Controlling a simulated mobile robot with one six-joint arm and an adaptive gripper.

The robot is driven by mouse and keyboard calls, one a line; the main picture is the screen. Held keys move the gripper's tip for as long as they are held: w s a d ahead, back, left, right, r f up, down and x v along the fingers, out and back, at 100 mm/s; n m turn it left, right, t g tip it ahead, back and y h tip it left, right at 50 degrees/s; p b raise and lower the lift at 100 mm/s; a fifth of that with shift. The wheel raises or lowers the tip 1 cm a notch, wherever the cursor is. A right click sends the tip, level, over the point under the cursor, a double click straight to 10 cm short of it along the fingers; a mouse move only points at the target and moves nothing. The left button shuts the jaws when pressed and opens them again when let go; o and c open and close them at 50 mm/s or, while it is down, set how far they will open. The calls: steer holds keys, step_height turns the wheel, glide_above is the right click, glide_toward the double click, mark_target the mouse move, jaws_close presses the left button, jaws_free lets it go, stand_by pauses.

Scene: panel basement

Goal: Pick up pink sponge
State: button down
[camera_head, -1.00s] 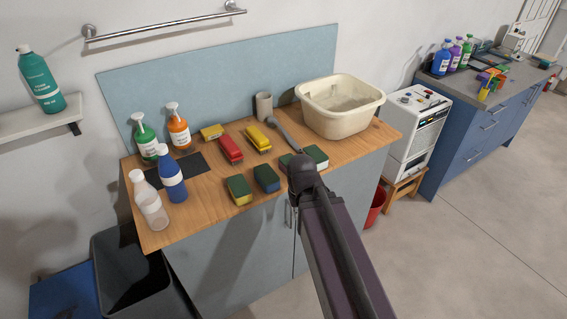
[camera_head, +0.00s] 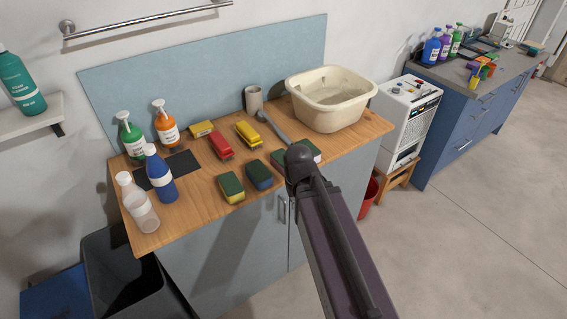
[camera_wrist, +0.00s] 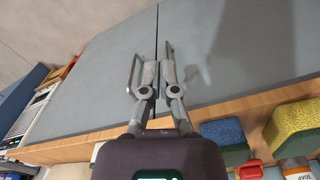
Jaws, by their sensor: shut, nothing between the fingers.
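No clearly pink sponge shows. In the head view, a green-and-yellow sponge (camera_head: 231,187) and a green-topped blue sponge (camera_head: 258,174) lie near the front edge of the wooden counter (camera_head: 205,205). Another green-topped sponge (camera_head: 312,148) lies to their right, partly behind my arm, so the sides of what lies there are hidden. In the wrist view, my gripper (camera_wrist: 159,70) is shut and empty in front of the grey cabinet doors. The blue sponge (camera_wrist: 224,132) and the green-and-yellow sponge (camera_wrist: 290,126) are to its right, apart from it. My arm hides the gripper in the head view.
A red item (camera_head: 221,146) and yellow items (camera_head: 248,133) lie behind the sponges. Spray bottles (camera_head: 131,135) and a blue bottle (camera_head: 160,173) stand at the left. A cream basin (camera_head: 331,104) and a brush handle (camera_head: 274,128) are at the back right. Cabinet handles (camera_head: 283,208) protrude in front.

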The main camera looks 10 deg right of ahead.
steer(key=c, duration=1)
jaws_free()
steer(key=o, duration=0.4)
steer(key=shift+w+r, duration=0.15)
steer(key=shift+r, duration=0.05)
steer(key=o, duration=0.6)
steer(key=shift+w+r+p, duration=0.75)
steer(key=shift+p, duration=0.2)
steer(key=w+r+n+p, duration=0.4)
steer(key=w+r+p, duration=0.9)
steer(key=w, duration=0.2)
steer(key=shift+d+n, duration=0.15)
steer(key=shift+n, duration=0.25)
steer(key=shift+f, duration=0.1)
step_height(320, 180, down, 8)
steer(key=b, duration=0.8)
steer(key=shift+f+b, duration=0.2)
steer(key=shift+b, duration=0.1)
steer(key=shift+f, duration=0.15)
